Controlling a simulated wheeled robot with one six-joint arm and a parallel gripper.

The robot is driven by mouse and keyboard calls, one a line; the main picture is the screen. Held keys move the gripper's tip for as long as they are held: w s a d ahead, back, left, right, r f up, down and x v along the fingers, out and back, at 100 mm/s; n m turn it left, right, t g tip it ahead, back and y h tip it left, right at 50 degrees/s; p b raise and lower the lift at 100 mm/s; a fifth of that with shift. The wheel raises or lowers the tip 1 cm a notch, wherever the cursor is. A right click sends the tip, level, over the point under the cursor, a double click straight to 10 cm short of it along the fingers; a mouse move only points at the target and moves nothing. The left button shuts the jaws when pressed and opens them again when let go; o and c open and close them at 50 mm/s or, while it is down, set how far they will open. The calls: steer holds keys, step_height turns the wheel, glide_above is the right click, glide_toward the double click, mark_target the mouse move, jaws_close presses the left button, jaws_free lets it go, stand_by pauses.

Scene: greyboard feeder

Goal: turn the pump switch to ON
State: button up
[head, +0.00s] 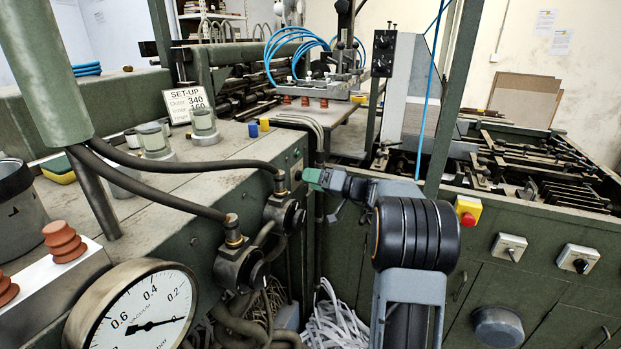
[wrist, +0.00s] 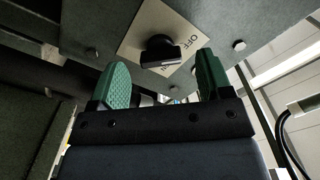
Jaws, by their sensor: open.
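The pump switch (wrist: 160,50) is a black knob on a cream plate (wrist: 180,22) in the wrist view. The word OFF is readable on the plate's right side; a second label below the knob is mostly hidden. A pale mark shows on the knob's lower face; I cannot tell which label it points to. My gripper (wrist: 163,80) has green fingers, spread apart and empty, with the knob ahead between their tips. No contact is visible. In the head view my gripper (head: 312,177) is close to the green cabinet's end panel, where the switch is not clearly visible.
Black hoses run to brass-fitted valves (head: 283,212) just left of my gripper. A vacuum gauge (head: 135,310) stands at front left. A red button (head: 467,210) and two other switches (head: 508,248) (head: 578,258) are on the right panel. Paper strips (head: 340,325) lie below.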

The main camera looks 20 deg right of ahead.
steer(key=shift+w+a, duration=0.45)
steer(key=shift+w, duration=0.05)
steer(key=c, duration=0.9)
steer(key=shift+r+m+p, duration=0.15)
steer(key=shift+m+p, duration=0.65)
steer(key=shift+m, duration=3.65)
steer(key=shift+r+m+p, duration=0.15)
steer(key=shift+m+p, duration=0.65)
steer(key=shift+m, duration=3.65)
